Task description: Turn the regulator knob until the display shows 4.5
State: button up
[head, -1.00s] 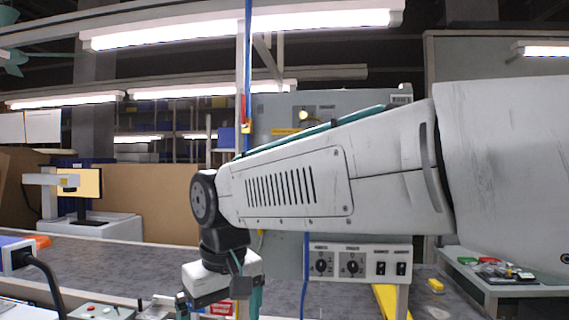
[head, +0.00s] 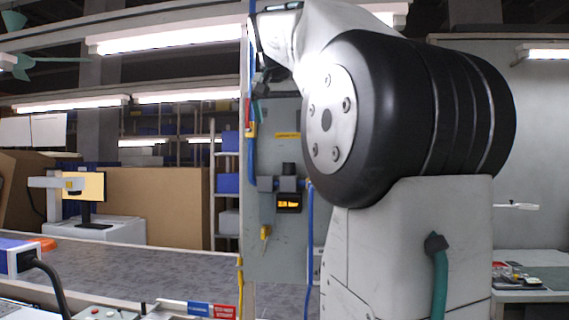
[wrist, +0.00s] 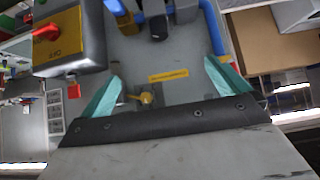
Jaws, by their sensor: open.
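The regulator (head: 289,186) is on the grey panel in the head view, with a black knob (head: 289,168) on top. Below the knob is a lit amber display (head: 289,203), too small to read. The knob also shows at the top of the wrist view (wrist: 158,28), which looks upside down. My gripper (wrist: 162,70) is open and empty, its teal fingers spread wide. The knob lies beyond the fingertips, apart from them. In the head view, my gripper (head: 258,106) is partly hidden by my arm, above and left of the regulator.
A yellow switch box with a red handle (wrist: 47,32) is at upper left in the wrist view. A yellow valve handle (wrist: 147,98) and a yellow label (wrist: 168,76) are on the panel. A blue pipe (wrist: 216,30) runs beside the regulator. The grey conveyor (head: 130,267) lies below.

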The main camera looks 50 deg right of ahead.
jog(key=x, duration=0.8)
dwell(0.4)
jog(key=v, duration=1)
